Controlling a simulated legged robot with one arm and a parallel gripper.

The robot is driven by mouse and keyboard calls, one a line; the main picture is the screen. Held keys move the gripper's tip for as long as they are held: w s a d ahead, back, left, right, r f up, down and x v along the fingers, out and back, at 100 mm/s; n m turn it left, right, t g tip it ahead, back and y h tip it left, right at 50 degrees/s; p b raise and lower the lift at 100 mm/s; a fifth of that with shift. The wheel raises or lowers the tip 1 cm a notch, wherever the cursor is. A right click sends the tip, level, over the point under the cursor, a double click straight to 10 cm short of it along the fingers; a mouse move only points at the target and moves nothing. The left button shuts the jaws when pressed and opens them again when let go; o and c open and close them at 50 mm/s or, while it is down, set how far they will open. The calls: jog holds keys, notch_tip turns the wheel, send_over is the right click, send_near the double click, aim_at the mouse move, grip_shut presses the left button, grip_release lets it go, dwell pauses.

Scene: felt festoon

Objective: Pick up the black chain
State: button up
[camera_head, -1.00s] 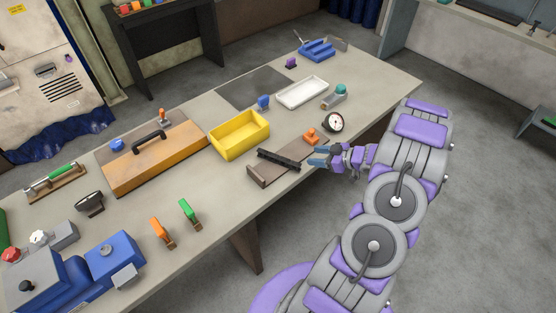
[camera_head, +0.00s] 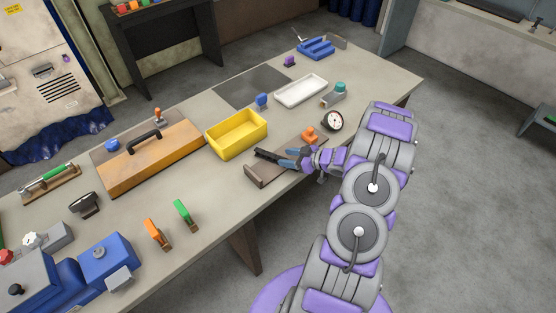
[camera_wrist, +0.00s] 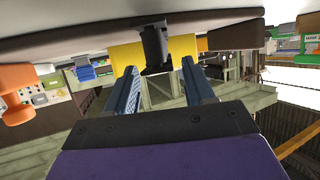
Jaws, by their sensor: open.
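My gripper is open, with one blue finger to each side of the chain's right end.
The brown board (camera_head: 261,174) lies under the chain. A yellow bin (camera_head: 237,148) stands just behind, an orange clamp-like piece (camera_head: 309,135) and a round dial gauge (camera_head: 332,121) to the right. A large wooden box (camera_head: 145,171) lies left.

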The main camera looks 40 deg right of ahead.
aim_at(274, 155)
jog(key=shift+w+a, duration=0.45)
jog(key=x, duration=0.1)
jog(key=b+x, duration=0.1)
jog(key=x, duration=0.1)
jog(key=shift+w+a, duration=0.2)
jog(key=shift+a, duration=0.15)
jog(key=shift+w+f, duration=0.15)
jog(key=shift+w, duration=0.3)
jog(key=shift+d, duration=0.3)
jog(key=shift+c, duration=0.2)
jog(key=shift+a, duration=0.35)
jog(key=c, duration=0.9)
jog(key=shift+d, duration=0.15)
grip_shut()
